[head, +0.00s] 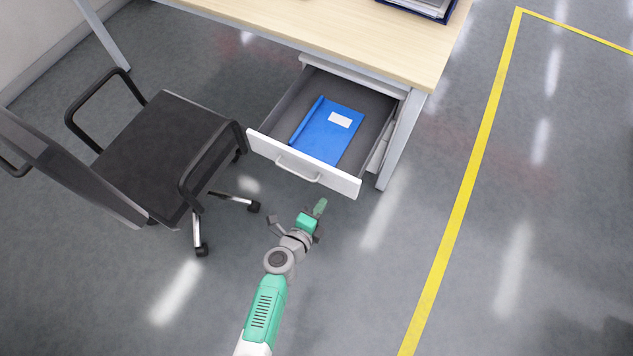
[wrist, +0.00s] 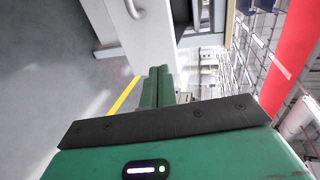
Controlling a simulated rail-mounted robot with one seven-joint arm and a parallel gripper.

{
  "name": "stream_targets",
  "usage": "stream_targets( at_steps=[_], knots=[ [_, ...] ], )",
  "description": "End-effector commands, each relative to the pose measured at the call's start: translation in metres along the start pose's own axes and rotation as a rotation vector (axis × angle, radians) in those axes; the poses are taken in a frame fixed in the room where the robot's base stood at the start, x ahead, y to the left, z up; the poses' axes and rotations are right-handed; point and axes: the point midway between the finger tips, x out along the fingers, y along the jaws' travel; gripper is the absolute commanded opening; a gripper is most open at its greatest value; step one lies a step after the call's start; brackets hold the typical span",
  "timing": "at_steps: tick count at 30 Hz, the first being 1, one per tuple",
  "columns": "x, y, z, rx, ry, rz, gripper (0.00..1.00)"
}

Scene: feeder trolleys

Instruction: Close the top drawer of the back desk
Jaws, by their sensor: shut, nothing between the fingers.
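The back desk (head: 400,45) has a light wood top. Its top drawer (head: 310,175) is pulled well out, with a white front and a curved grey handle (head: 298,170). A blue folder (head: 325,130) with a white label lies inside the drawer. My gripper (head: 320,206) is in front of the drawer front, below its right half in the head view, and looks apart from it. In the wrist view the green fingers of my gripper (wrist: 157,87) are together and empty. The white drawer front (wrist: 150,40) and its handle (wrist: 134,8) show just beyond the fingers.
A black office chair (head: 155,145) with armrests stands left of the drawer, its near armrest close to the drawer's left corner. A dark tray with papers (head: 425,8) sits on the desk. A yellow floor line (head: 470,165) runs on the right, with clear floor between.

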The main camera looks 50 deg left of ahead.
Motion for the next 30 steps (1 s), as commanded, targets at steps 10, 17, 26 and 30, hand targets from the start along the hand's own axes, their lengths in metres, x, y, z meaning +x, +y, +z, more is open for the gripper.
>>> stream_targets(
  at_steps=[10, 17, 26, 30],
  knots=[
    [0.069, -0.005, 0.0, 0.002, 0.0, -0.003, 0.0],
    [0.085, -0.011, 0.0, -0.001, 0.0, -0.001, 0.0],
    [0.085, -0.012, 0.0, -0.001, 0.0, -0.001, 0.0],
    [0.085, -0.013, 0.0, -0.001, 0.0, -0.001, 0.0]
  ],
)
